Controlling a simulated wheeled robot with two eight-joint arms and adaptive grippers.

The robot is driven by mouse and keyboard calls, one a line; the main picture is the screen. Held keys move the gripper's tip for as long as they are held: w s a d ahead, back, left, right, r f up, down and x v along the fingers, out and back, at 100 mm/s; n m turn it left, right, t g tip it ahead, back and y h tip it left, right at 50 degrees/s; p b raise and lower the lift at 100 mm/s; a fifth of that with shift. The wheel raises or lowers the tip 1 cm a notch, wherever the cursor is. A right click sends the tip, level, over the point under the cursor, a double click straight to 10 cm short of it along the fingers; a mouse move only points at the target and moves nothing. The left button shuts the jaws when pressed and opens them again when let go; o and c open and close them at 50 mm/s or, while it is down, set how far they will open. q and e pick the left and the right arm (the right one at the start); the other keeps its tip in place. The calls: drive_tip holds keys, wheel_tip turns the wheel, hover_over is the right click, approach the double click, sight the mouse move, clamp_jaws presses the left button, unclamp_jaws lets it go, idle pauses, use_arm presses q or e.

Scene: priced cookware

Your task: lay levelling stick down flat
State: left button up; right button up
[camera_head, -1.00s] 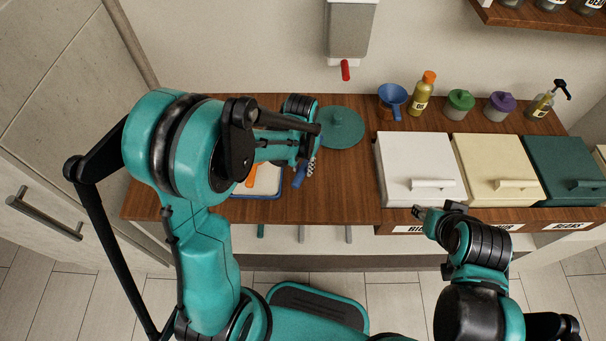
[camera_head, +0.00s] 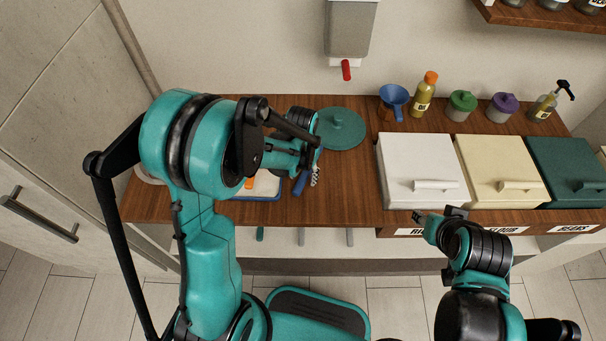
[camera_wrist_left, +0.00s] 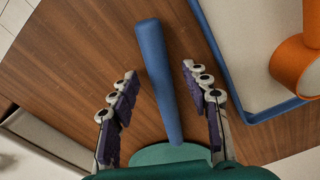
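The levelling stick, a plain blue rod (camera_wrist_left: 160,80), runs lengthwise between the fingers of my left gripper (camera_wrist_left: 158,100) in the left wrist view. Gaps show on both sides of it, so the gripper is open around it and not clamped. In the head view the blue stick (camera_head: 299,184) shows beside the left gripper (camera_head: 313,172), over the wooden counter near the tray; my left arm hides part of it. Whether it rests fully on the counter is hard to tell. My right gripper (camera_head: 437,215) is empty, its fingers apart, in front of the white bin.
A blue-rimmed tray (camera_wrist_left: 240,108) with an orange item (camera_wrist_left: 296,66) lies close to the stick. A round teal lid (camera_head: 341,130) lies behind the left gripper. White (camera_head: 420,160), cream (camera_head: 492,160) and teal bins (camera_head: 562,160) fill the right. Counter between lid and white bin is clear.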

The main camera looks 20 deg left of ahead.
use_arm(q)
drive_tip(key=shift+r+p, duration=0.3)
drive_tip(key=shift+r, duration=0.05)
wheel_tip(320, 180, up, 11)
drive_tip(key=p, duration=0.4)
drive_tip(key=s+a+r+n+t, duration=0.1)
drive_tip(key=s+a+r+t, duration=0.1)
drive_tip(key=s+r+t, duration=0.4)
drive_tip(key=shift+s+a+r+t, duration=0.15)
drive_tip(key=shift+s+r+t, duration=0.25)
drive_tip(key=shift+s+r, duration=2.3)
drive_tip(key=shift+s+f, duration=0.8)
drive_tip(key=shift+f, duration=0.1)
